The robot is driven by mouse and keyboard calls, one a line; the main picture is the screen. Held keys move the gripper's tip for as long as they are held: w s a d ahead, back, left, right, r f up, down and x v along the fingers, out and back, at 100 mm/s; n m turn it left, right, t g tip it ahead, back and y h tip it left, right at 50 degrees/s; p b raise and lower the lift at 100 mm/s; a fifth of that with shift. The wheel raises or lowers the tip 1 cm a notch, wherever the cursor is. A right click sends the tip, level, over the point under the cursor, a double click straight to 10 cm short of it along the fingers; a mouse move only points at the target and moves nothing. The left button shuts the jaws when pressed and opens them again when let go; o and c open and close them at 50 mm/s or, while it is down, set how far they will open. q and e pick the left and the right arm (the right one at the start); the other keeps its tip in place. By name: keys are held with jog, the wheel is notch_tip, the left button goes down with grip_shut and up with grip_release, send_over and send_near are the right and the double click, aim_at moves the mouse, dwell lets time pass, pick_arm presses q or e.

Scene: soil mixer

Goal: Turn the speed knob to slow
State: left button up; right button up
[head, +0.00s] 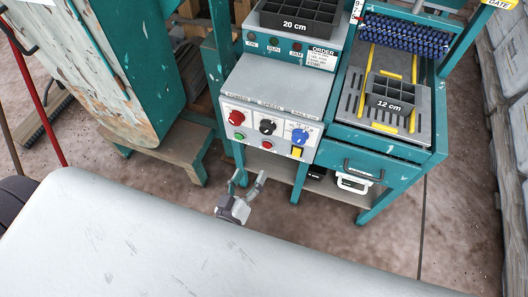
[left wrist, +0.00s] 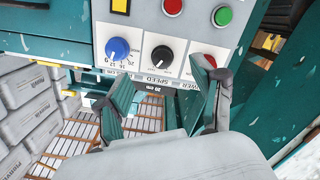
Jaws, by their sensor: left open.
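The black speed knob (head: 267,127) is the middle one of three knobs on the grey control panel (head: 272,100), with a red knob (head: 236,118) on its left and a blue knob (head: 299,137) on its right. My left gripper (head: 251,177) is open and empty, below and in front of the panel, apart from the knobs. In the left wrist view, the panel shows upside down and the speed knob (left wrist: 162,61) lies beyond the gap between the open fingers (left wrist: 170,88). The knob's exact setting is too small to read. My right gripper is out of view.
A green button (head: 239,135), a red button (head: 267,146) and a yellow switch (head: 297,152) sit just below the knobs. A drawer handle (head: 363,171) and a 12 cm tray (head: 390,94) are to the right.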

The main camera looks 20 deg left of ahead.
aim_at(266, 133)
pick_arm(q)
jog(key=shift+n+t+y, duration=0.3)
jog(key=shift+n+t, duration=0.1)
jog(key=shift+n, duration=0.1)
jog(key=w, duration=0.4)
jog(key=w+r, duration=0.1)
jog(key=w, duration=0.3)
jog(key=w+r+b, duration=0.1)
jog(key=w, duration=0.3)
jog(key=shift+w, duration=0.95)
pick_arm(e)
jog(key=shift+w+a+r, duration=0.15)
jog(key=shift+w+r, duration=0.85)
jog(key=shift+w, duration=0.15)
pick_arm(q)
jog(key=c, duration=1.1)
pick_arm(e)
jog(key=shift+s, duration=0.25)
